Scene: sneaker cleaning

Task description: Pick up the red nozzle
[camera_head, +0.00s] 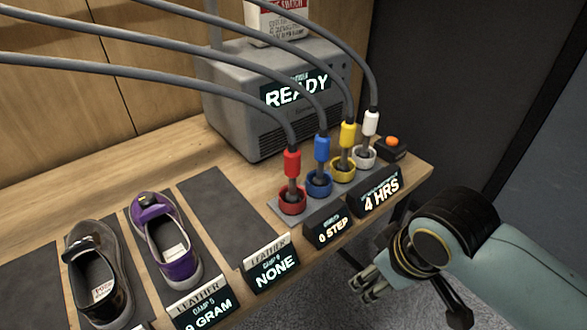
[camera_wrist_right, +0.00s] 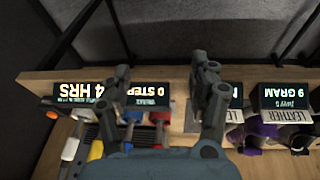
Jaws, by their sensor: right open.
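The red nozzle (camera_head: 292,163) stands upright in a red ring holder (camera_head: 293,203) near the table's front edge, with a grey hose running from its top. It also shows in the right wrist view (camera_wrist_right: 160,117), between the fingers. My right gripper (camera_head: 366,284) is open and empty, off the front edge of the table, to the right of and lower in the picture than the red nozzle. In the wrist view its two fingers (camera_wrist_right: 164,76) are spread apart. My left gripper is not in view.
Blue (camera_head: 322,149), yellow (camera_head: 347,135) and white (camera_head: 370,123) nozzles stand in a row right of the red one. A grey machine (camera_head: 270,100) reading READY is behind. Display signs (camera_head: 328,229) line the front edge. Two shoes (camera_head: 166,238) lie at left.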

